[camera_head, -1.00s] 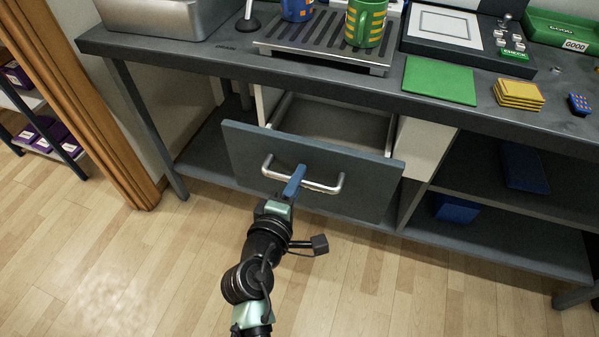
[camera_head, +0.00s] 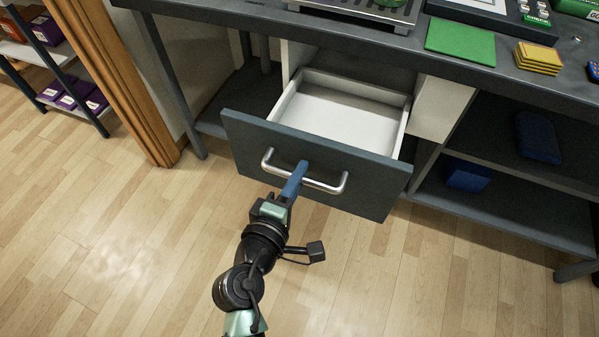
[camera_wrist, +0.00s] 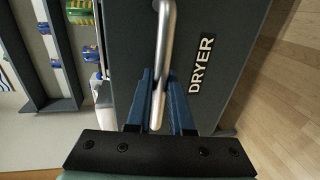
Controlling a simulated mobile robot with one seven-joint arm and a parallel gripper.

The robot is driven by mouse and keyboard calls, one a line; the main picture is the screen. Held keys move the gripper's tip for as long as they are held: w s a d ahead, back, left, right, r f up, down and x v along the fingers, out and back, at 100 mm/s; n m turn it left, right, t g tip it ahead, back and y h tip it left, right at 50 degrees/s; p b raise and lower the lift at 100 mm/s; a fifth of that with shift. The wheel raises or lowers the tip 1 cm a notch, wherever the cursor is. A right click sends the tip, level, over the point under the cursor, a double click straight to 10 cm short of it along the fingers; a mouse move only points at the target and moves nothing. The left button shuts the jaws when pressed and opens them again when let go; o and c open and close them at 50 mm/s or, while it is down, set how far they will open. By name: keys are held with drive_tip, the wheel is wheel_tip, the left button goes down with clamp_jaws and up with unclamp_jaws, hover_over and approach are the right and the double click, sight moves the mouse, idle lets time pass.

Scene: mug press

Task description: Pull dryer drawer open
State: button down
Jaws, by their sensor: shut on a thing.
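The dryer drawer (camera_head: 370,185) has a dark grey front and a white inside, and it stands well out from under the bench. Its inside looks empty. In the wrist view its front (camera_wrist: 225,35) bears the label DRYER (camera_wrist: 201,66). The silver bar handle (camera_head: 325,186) runs across the front, and it also shows in the wrist view (camera_wrist: 166,40). My gripper (camera_head: 296,178) has blue fingers and is shut on the handle near its middle. In the wrist view the fingers (camera_wrist: 158,100) lie on both sides of the bar.
The dark workbench (camera_head: 330,38) is above the drawer, with a green mat (camera_head: 460,42) and a stack of yellow pieces (camera_head: 538,58) on top. Blue objects lie on open shelves (camera_head: 510,215) at right. A wooden post (camera_head: 120,80) stands at left. The floor in front is clear.

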drive_tip(key=c, duration=0.8)
unclamp_jaws()
drive_tip(key=v, duration=1.3)
drive_tip(key=shift+p, duration=0.35)
